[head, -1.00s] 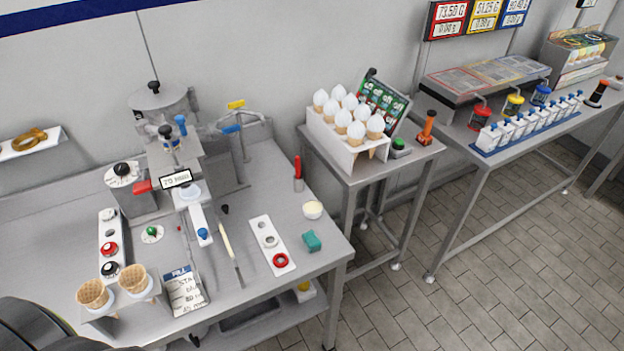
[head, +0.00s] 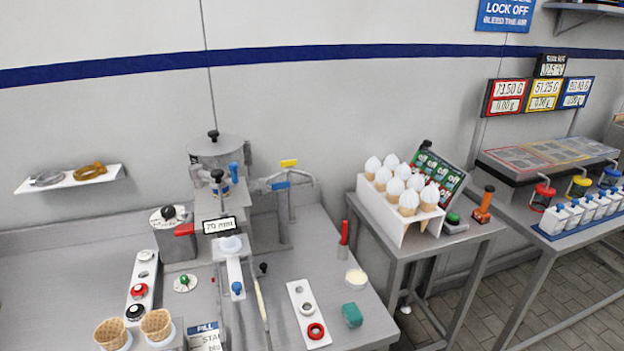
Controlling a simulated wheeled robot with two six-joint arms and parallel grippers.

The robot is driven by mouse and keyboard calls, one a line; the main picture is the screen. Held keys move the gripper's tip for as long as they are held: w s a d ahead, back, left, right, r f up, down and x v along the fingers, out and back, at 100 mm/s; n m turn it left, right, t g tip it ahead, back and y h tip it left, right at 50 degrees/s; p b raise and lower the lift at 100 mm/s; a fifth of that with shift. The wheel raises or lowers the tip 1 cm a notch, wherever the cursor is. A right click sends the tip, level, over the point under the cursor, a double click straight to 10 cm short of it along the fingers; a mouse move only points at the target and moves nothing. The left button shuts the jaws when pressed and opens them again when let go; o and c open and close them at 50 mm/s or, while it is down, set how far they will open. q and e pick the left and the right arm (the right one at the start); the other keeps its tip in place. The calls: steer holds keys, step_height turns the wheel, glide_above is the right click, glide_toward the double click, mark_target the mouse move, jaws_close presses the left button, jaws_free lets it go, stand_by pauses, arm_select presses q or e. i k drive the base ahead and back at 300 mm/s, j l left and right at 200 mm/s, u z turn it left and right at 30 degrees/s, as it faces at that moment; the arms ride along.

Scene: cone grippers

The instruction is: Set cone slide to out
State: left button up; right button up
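The filling machine (head: 217,155) stands on the left steel table, with a sign reading about "70 mm" on its front. Below the sign a white slide (head: 234,268) with a blue knob (head: 237,288) at its near end runs from under the machine towards the front. This looks like the cone slide, though I see no label on it. A round white piece (head: 231,244) sits at its far end, and no cone is on it. Two empty waffle cones (head: 157,324) stand at the table's front left. Neither of my grippers is in view.
A red lever (head: 184,230) and a green knob (head: 184,283) are left of the slide. A long spatula (head: 262,310) lies close on its right. A ring plate (head: 308,313), a teal block (head: 352,315) and a small bowl (head: 356,279) are further right.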

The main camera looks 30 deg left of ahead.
mark_target(237, 247)
steer(key=u, duration=1.4)
